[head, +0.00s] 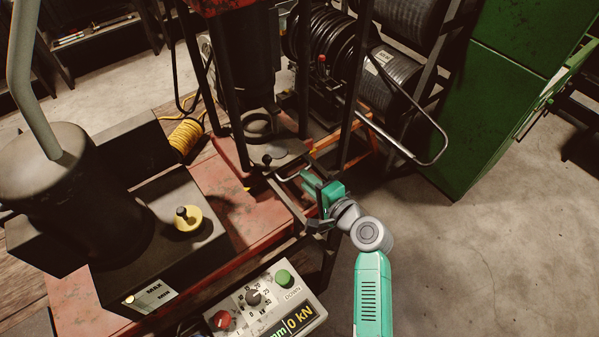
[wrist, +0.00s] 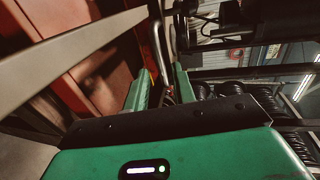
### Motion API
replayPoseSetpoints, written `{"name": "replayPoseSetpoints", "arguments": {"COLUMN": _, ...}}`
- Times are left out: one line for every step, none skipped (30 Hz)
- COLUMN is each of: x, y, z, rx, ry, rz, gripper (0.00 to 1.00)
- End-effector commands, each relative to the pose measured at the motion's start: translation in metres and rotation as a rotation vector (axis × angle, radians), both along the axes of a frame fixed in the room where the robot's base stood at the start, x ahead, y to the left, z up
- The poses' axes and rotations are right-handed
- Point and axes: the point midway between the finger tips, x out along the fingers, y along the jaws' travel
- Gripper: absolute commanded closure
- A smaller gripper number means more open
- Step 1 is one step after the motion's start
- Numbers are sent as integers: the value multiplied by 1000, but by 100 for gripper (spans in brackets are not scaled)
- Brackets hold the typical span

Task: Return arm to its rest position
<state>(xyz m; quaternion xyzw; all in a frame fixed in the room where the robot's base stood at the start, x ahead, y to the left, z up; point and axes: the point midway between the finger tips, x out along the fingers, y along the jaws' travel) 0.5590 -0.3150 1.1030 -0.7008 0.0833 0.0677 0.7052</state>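My gripper (head: 310,186) is in front of the red press frame in the head view, with its green and grey arm reaching in from below. In the wrist view its two green fingers (wrist: 160,84) stand apart with a gap between them. A bent grey metal rod (wrist: 156,42) shows in that gap; I cannot tell whether it touches a finger. No held object is visible.
A control box (head: 268,304) with a green button and "0 kN" display stands below left of my gripper. The red press (head: 225,200) and a black hose reel (head: 325,45) are close by. A green cabinet (head: 500,90) stands right. Floor at lower right is clear.

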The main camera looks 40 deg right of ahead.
Motion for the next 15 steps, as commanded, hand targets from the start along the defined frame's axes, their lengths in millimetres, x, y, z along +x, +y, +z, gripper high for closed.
{"name": "replayPoseSetpoints", "arguments": {"x": -9, "y": 0, "z": 2, "rx": -1, "ry": 0, "rz": 0, "gripper": 74}}
{"name": "replayPoseSetpoints", "arguments": {"x": -13, "y": 0, "z": 3, "rx": 0, "ry": 0, "rz": -1, "gripper": 74}}
{"name": "replayPoseSetpoints", "arguments": {"x": -18, "y": 0, "z": 4, "rx": 0, "ry": 0, "rz": -1, "gripper": 74}}
{"name": "replayPoseSetpoints", "arguments": {"x": -21, "y": 1, "z": 4, "rx": 1, "ry": 1, "rz": 0, "gripper": 74}}
{"name": "replayPoseSetpoints", "arguments": {"x": -23, "y": 1, "z": 5, "rx": 1, "ry": 1, "rz": 0, "gripper": 74}}
{"name": "replayPoseSetpoints", "arguments": {"x": -25, "y": 1, "z": 5, "rx": 0, "ry": 0, "rz": 0, "gripper": 74}}
{"name": "replayPoseSetpoints", "arguments": {"x": -26, "y": 1, "z": 6, "rx": 0, "ry": 0, "rz": 0, "gripper": 74}}
{"name": "replayPoseSetpoints", "arguments": {"x": -26, "y": 1, "z": 6, "rx": 0, "ry": 0, "rz": 0, "gripper": 74}}
{"name": "replayPoseSetpoints", "arguments": {"x": -26, "y": 1, "z": 6, "rx": 0, "ry": 0, "rz": 0, "gripper": 74}}
{"name": "replayPoseSetpoints", "arguments": {"x": -26, "y": 1, "z": 6, "rx": 0, "ry": 0, "rz": 0, "gripper": 74}}
{"name": "replayPoseSetpoints", "arguments": {"x": -26, "y": 1, "z": 6, "rx": 0, "ry": 0, "rz": 1, "gripper": 74}}
{"name": "replayPoseSetpoints", "arguments": {"x": -26, "y": 1, "z": 6, "rx": 0, "ry": 0, "rz": 1, "gripper": 74}}
{"name": "replayPoseSetpoints", "arguments": {"x": -26, "y": 1, "z": 6, "rx": 0, "ry": 0, "rz": 1, "gripper": 74}}
{"name": "replayPoseSetpoints", "arguments": {"x": -26, "y": 1, "z": 6, "rx": 0, "ry": 0, "rz": 0, "gripper": 74}}
{"name": "replayPoseSetpoints", "arguments": {"x": -26, "y": 1, "z": 6, "rx": 0, "ry": 0, "rz": 1, "gripper": 74}}
